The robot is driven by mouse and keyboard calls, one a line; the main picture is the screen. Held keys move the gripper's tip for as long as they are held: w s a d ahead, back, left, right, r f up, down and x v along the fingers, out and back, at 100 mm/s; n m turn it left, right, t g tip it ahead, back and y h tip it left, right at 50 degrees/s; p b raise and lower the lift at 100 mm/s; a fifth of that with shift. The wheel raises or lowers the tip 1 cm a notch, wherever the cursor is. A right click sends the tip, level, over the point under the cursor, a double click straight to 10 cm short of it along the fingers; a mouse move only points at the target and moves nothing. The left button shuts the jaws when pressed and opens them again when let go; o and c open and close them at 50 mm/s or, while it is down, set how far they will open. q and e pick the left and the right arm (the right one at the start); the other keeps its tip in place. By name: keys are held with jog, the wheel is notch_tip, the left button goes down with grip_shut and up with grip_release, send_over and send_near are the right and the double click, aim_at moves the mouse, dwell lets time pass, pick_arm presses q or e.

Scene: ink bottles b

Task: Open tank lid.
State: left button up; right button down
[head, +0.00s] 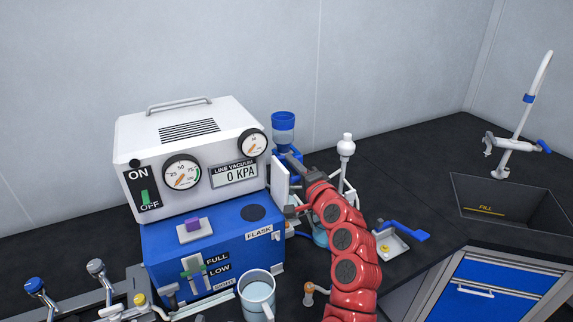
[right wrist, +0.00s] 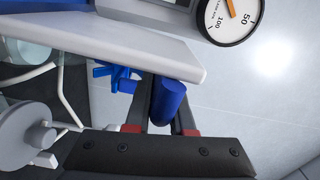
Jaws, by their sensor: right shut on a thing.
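My right gripper (head: 294,166) is beside the right side of the white machine, behind a white upright panel (head: 281,184). This panel may be the tank lid; it stands on edge. In the right wrist view it is a white slab (right wrist: 110,45) close above my fingers. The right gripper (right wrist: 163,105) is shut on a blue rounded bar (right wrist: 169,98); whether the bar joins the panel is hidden. The blue tank box (head: 215,250) with FULL, LOW and FLASK labels sits under the white machine. My left gripper is not in view.
The white machine (head: 190,145) has two gauges and reads 0 KPA. A blue-capped bottle (head: 283,130) stands close behind my gripper.

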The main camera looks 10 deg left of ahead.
jog(key=shift+w+d+f, duration=0.1)
jog(key=shift+d+f, duration=0.05)
jog(key=shift+f, duration=0.15)
jog(key=c, duration=0.8)
grip_release()
jog(key=shift+r, duration=0.1)
jog(key=v, duration=1.7)
